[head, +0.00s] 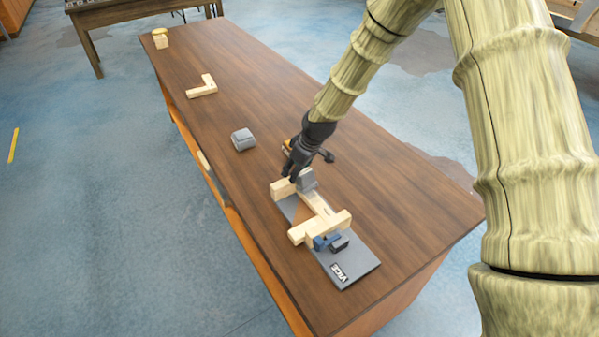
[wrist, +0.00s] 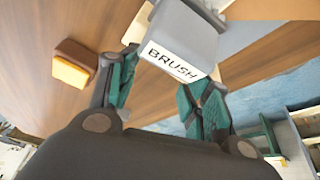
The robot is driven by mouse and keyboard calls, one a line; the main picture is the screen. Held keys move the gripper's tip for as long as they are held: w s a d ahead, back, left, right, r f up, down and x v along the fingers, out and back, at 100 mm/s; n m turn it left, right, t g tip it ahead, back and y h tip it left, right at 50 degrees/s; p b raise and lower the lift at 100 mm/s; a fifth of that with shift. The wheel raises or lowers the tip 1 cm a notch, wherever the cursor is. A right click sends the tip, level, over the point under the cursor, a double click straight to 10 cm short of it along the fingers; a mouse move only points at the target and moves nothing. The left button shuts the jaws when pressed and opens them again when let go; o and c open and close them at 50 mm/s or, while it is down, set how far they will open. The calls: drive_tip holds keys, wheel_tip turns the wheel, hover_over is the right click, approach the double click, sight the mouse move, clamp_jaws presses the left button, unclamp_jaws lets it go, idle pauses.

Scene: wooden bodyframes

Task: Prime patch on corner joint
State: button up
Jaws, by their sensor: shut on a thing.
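My gripper (head: 298,166) is shut on a grey block-like brush (head: 306,180). In the wrist view the brush (wrist: 185,45) sits between the two green-padded fingers, with a white label reading BRUSH. The brush's working face is hidden. In the head view the brush is over the far end of a pale wooden frame (head: 318,206). I cannot tell whether it touches the wood. The frame lies on a grey vice plate (head: 352,268) with a blue clamp (head: 327,241) at its near end. A brown area (head: 301,213) shows beside the middle beam; what it is stays unclear.
A loose grey block (head: 243,139) and an L-shaped wooden piece (head: 203,87) lie farther up the dark table (head: 235,65). A brown and orange block (wrist: 75,65) lies near my gripper. The table's right side is clear.

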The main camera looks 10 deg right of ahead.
sight(302, 173)
drive_tip(key=shift+s, duration=0.1)
drive_tip(key=shift+s+d+r+p, duration=0.1)
drive_tip(key=shift+s+d+p, duration=0.15)
drive_tip(key=shift+s, duration=0.4)
drive_tip(key=shift+s+d+p, duration=0.1)
drive_tip(key=shift+s+d, duration=0.25)
drive_tip(key=shift+s, duration=0.3)
drive_tip(key=shift+s+d+p, duration=0.15)
drive_tip(key=shift+s+d, duration=0.15)
drive_tip(key=shift+s, duration=0.6)
drive_tip(key=shift+s+d+p, duration=0.15)
drive_tip(key=shift+s+d, duration=0.1)
drive_tip(key=shift+s, duration=0.65)
drive_tip(key=shift+s+d+p, duration=0.2)
drive_tip(key=shift+s+d, duration=0.1)
drive_tip(key=shift+s, duration=0.45)
drive_tip(key=shift+s+d+p, duration=0.15)
drive_tip(key=shift+s+d, duration=0.15)
drive_tip(key=shift+s, duration=0.45)
drive_tip(key=shift+r+p, duration=2.05)
drive_tip(key=shift+r, duration=0.95)
drive_tip(key=shift+r, duration=0.1)
